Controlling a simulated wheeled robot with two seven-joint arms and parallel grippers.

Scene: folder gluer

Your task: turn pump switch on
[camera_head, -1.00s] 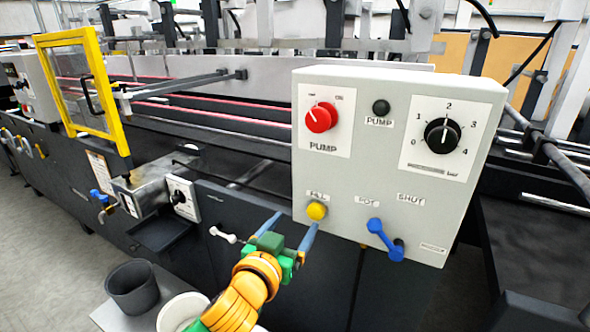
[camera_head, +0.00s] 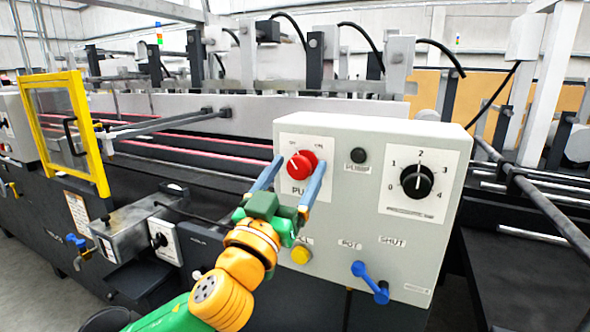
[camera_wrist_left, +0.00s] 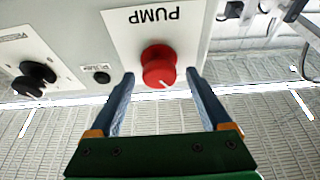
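The red pump switch (camera_head: 301,164) is a round knob on a white plate marked PUMP, at the upper left of the grey control box (camera_head: 425,262). My left gripper (camera_head: 292,172) is open in front of it, with one blue finger on each side of the knob in the head view. In the left wrist view the red knob (camera_wrist_left: 158,66) shows upside down, between and just beyond the open fingertips (camera_wrist_left: 161,80). I cannot tell whether a finger touches it. A dark round pump lamp (camera_head: 358,156) sits right of the switch. My right gripper is not in view.
A black numbered dial (camera_head: 417,180) is right on the box. A yellow button (camera_head: 301,255) and a blue lever (camera_head: 370,282) are below. A yellow-framed guard (camera_head: 62,130) and the machine's rails stand to the left and behind.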

